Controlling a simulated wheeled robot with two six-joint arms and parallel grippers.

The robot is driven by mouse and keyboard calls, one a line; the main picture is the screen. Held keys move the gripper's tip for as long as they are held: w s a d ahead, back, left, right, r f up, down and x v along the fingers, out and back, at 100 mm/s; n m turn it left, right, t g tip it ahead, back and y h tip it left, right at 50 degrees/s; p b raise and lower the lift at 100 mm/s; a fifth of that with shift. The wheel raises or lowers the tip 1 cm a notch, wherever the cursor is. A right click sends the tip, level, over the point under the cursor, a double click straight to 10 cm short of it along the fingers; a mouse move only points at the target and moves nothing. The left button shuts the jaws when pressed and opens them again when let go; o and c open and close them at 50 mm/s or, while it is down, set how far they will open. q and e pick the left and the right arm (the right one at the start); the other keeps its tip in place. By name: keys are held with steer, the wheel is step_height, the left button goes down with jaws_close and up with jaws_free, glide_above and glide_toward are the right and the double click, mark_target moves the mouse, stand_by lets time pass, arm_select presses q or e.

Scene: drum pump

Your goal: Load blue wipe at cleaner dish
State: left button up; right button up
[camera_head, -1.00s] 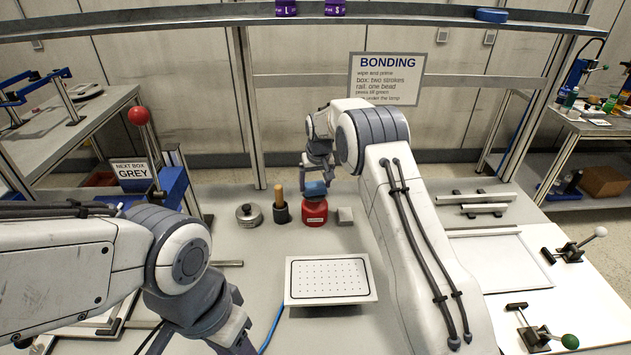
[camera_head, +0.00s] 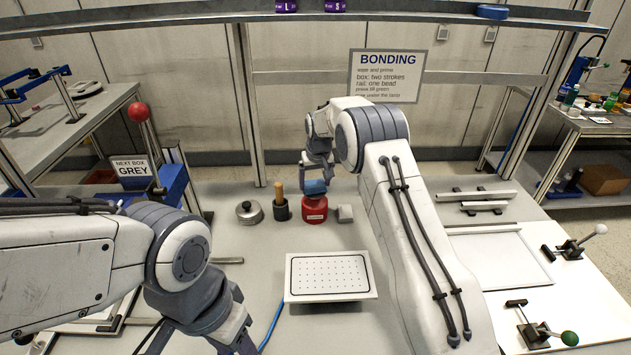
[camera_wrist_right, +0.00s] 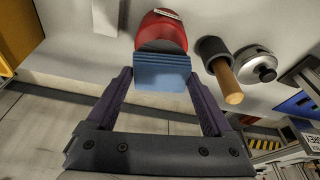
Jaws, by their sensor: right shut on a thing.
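The blue wipe (camera_head: 314,187) is a folded pad at the top of the red cleaner dish (camera_head: 314,212) at the back middle of the bench. My right gripper (camera_head: 314,184) is shut on the wipe. In the right wrist view, the wipe (camera_wrist_right: 162,72) sits between the two dark fingers of my right gripper (camera_wrist_right: 162,78), against the dark top of the red dish (camera_wrist_right: 162,30). I cannot tell how firmly it presses there. My left arm comes in from the left, and its gripper is cut off by the bottom edge.
A dark holder with a wooden handle (camera_head: 280,207) and a lidded metal pot (camera_head: 249,212) stand left of the dish. A small grey block (camera_head: 345,213) stands close on its right. A white perforated plate (camera_head: 328,275) lies in front, with bare bench between.

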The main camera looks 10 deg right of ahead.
mark_target(315, 185)
steer(key=shift+s+f+b, duration=0.1)
steer(key=shift+f+b, duration=0.25)
steer(key=shift+f, duration=0.55)
stand_by(1.4)
steer(key=shift+r+p, duration=2.5)
steer(key=shift+r, duration=1.15)
steer(key=shift+f, duration=0.15)
